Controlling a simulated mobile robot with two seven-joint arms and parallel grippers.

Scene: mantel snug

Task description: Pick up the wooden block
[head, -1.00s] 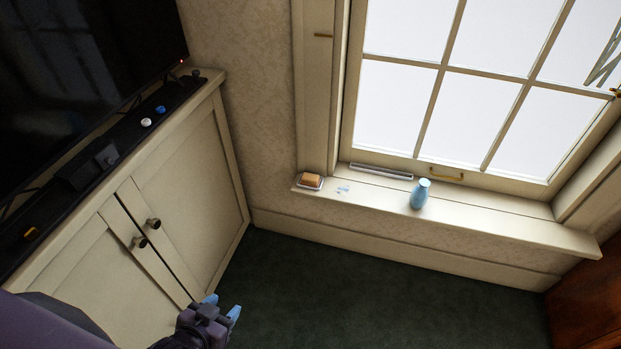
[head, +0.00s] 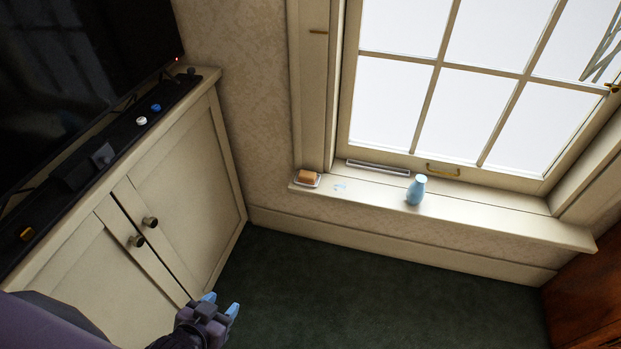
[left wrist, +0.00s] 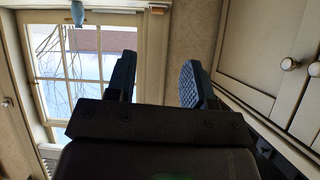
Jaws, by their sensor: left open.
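A small orange-brown block (head: 309,175), which looks like the wooden block, rests on a white dish (head: 300,184) at the left end of the window sill. In the left wrist view what looks like the same block (left wrist: 157,8) shows small at the top edge. My left gripper (head: 221,304) is low in the head view, in front of the cabinet doors, with its blue-tipped fingers apart and nothing between them. It is well apart from the block, below and left of it in the picture. Its fingers (left wrist: 157,75) also show spread in the left wrist view. My right gripper is not in view.
A light blue vase (head: 416,189) stands on the sill (head: 480,220) right of the block. A cabinet (head: 190,180) on the left bears a dark screen (head: 80,80) and several small items. The dark green carpet (head: 380,300) is clear.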

